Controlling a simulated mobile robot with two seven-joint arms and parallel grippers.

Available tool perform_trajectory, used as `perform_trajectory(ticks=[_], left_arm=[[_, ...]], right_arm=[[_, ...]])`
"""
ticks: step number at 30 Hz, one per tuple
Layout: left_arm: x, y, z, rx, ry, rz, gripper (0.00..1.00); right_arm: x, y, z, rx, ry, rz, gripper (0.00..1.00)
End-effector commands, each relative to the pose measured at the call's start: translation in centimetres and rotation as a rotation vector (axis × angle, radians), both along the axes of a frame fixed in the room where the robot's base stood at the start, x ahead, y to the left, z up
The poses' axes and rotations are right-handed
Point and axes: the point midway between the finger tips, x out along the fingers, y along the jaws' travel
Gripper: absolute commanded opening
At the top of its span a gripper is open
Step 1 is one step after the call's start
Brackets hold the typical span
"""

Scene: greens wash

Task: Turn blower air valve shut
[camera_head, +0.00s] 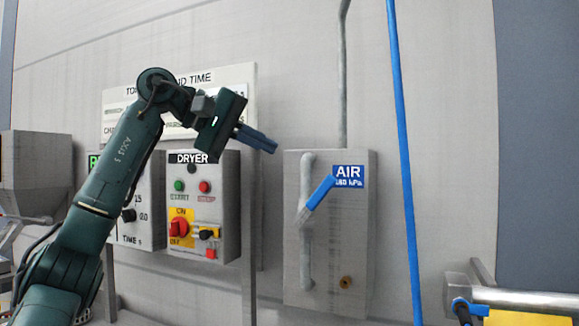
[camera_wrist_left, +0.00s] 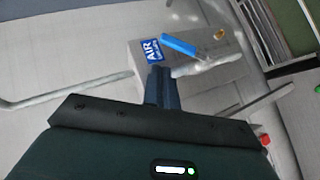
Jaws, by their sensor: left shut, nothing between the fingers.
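The air valve has a blue lever handle (camera_head: 320,193) on a grey vertical pipe (camera_head: 306,250), mounted on a grey panel (camera_head: 345,250) with a blue AIR label (camera_head: 348,176). The lever slants, its blue end up and to the right. In the left wrist view the blue lever (camera_wrist_left: 179,45) lies just beyond the fingertips, beside the AIR label (camera_wrist_left: 152,51). My left gripper (camera_head: 272,147) is shut and empty, up and left of the lever and apart from it in the head view. It also shows in the left wrist view (camera_wrist_left: 158,72). My right gripper is not in view.
The dryer control box (camera_head: 203,225) with buttons and a red knob stands left of the valve panel, below my left gripper. A blue vertical pipe (camera_head: 403,130) runs right of the panel. Another blue-handled valve (camera_head: 463,306) sits at lower right.

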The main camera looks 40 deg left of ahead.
Motion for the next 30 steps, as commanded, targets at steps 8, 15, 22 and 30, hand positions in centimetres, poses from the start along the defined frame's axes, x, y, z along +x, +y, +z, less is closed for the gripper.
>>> perform_trajectory(ticks=[8,15,22,30], left_arm=[[-0.1,2.9,-0.1,0.18,-0.058,0.05,0.0],[3.1,1.3,-1.9,0.178,-0.055,0.045,0.0],[7.2,-0.6,-3.9,0.175,-0.056,0.046,0.0],[8.2,-3.3,-6.2,0.177,-0.06,0.047,0.0]], right_arm=[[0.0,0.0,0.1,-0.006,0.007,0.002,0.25],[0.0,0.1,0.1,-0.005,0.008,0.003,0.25],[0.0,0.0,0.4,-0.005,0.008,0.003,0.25],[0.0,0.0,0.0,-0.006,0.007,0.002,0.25]])
